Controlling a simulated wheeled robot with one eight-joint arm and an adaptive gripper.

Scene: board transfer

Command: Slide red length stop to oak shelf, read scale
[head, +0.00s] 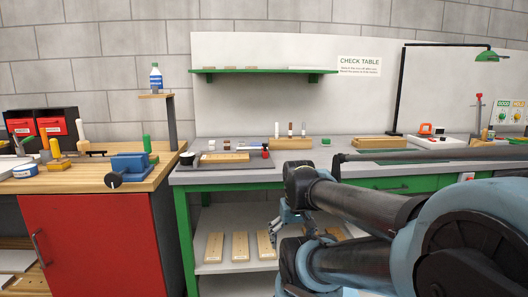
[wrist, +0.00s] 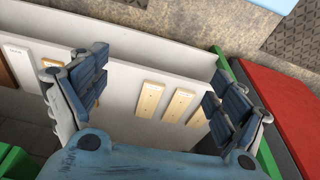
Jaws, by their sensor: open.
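A small red block (head: 265,152), which looks like the red length stop, stands at the right end of a dark measuring plate on the check table (head: 190,177). A pale wooden board (head: 225,158), possibly the oak shelf, lies on that plate just left of the red block; I cannot tell whether they touch. The scale is too small to read. My gripper (head: 287,222) is low in front of the green-framed table, below its top and well apart from the red block. In the wrist view my gripper (wrist: 155,100) has its fingers spread with nothing between them.
Several light boards (head: 240,246) lie on the lower shelf; they also show beyond my fingers in the wrist view (wrist: 150,98). A workbench with a red cabinet (head: 90,245) and blue vise (head: 129,167) stands left. A green wall shelf (head: 262,71) hangs above.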

